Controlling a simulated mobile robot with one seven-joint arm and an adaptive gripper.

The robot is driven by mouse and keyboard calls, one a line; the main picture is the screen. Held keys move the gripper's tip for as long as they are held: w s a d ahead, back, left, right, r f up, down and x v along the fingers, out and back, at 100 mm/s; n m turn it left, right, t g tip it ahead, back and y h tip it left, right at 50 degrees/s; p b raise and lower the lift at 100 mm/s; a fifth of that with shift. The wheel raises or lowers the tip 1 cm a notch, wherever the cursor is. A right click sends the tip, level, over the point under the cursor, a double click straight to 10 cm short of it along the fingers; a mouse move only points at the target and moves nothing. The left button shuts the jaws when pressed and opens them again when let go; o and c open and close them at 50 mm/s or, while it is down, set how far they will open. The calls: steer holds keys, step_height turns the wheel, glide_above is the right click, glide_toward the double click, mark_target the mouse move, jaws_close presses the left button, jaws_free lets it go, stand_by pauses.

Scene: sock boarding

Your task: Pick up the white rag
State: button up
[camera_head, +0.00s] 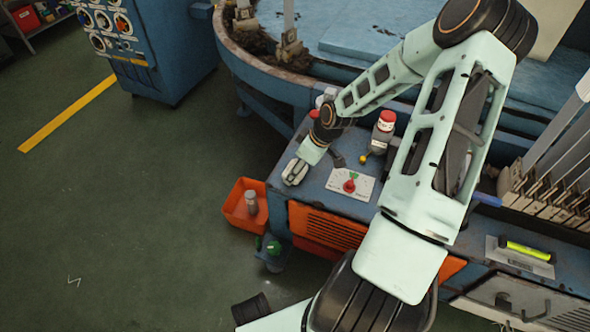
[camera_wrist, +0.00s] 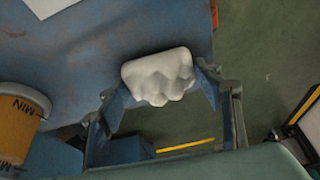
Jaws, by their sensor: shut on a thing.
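The white rag (camera_wrist: 158,76) is a crumpled white lump between my gripper's two fingers in the wrist view. My gripper (camera_wrist: 160,100) is shut on it, with a finger at each side of the rag. In the head view, my gripper (camera_head: 294,172) is at the left end of the blue bench top, near its left edge. The rag is too small to make out clearly in the head view. In the wrist view the blue surface shows behind the rag; I cannot tell whether the rag touches it.
A white dial plate with a red knob (camera_head: 350,185) and a red-capped bottle (camera_head: 383,131) stand right of my gripper. An orange bin (camera_head: 236,213) hangs at the bench's left side. A container marked MIN (camera_wrist: 20,120) is at the wrist view's left. Open green floor (camera_head: 120,230) lies left.

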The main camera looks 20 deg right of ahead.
steer(key=shift+r+p, duration=0.55)
steer(key=shift+r, duration=0.25)
steer(key=s+a+r+p, duration=0.7)
steer(key=s+r, duration=0.4)
steer(key=s, duration=0.1)
steer(key=shift+r, duration=0.2)
steer(key=shift+a, duration=0.1)
